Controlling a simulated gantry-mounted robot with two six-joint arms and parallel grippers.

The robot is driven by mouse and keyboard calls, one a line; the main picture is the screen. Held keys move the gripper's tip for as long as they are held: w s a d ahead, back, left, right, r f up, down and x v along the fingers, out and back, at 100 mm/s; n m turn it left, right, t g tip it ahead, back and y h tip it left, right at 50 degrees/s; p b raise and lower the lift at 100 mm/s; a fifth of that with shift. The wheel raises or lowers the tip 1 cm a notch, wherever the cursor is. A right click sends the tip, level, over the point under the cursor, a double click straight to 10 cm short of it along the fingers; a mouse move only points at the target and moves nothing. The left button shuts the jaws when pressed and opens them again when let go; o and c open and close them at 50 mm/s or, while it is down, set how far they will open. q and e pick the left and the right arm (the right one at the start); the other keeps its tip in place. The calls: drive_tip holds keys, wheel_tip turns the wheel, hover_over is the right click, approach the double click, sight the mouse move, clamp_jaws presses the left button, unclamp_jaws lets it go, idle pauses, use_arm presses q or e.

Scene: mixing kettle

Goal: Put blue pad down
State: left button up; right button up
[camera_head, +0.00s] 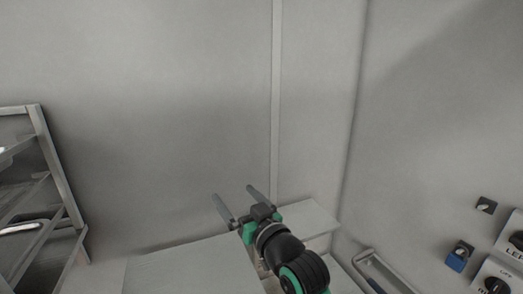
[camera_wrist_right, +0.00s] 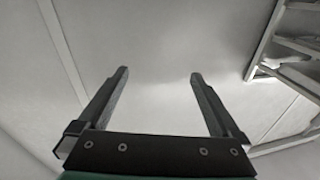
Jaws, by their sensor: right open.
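My right gripper (camera_head: 235,200) is open in the head view, with its fingers spread and pointing up and left above a pale surface. In the right wrist view the two fingers (camera_wrist_right: 158,75) are apart with nothing between them. A small blue block-like item (camera_head: 457,262) is at a switch on the right wall, well to the right of my right gripper; I cannot tell whether it is the blue pad. My left gripper is not in view.
A metal rack (camera_head: 47,150) with shelves stands at the left. A pale surface (camera_head: 180,268) lies along the wall below my gripper. A narrow tray (camera_head: 398,277) is at the lower right. Another switch (camera_head: 486,205) and labelled control boxes (camera_head: 494,278) are on the right wall.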

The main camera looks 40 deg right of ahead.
drive_tip(key=s+a+r+n+t+y, duration=0.1)
drive_tip(key=s+a+r+t, duration=0.3)
drive_tip(key=s+r, duration=0.6)
drive_tip(key=s+a+r+n+t+y, duration=0.2)
drive_tip(key=s+a+r, duration=0.5)
drive_tip(key=s+r, duration=0.4)
drive_tip(key=r+t+y, duration=0.1)
drive_tip(key=r+t, duration=0.1)
drive_tip(key=shift+t+y, duration=0.3)
drive_tip(key=shift+t, duration=0.1)
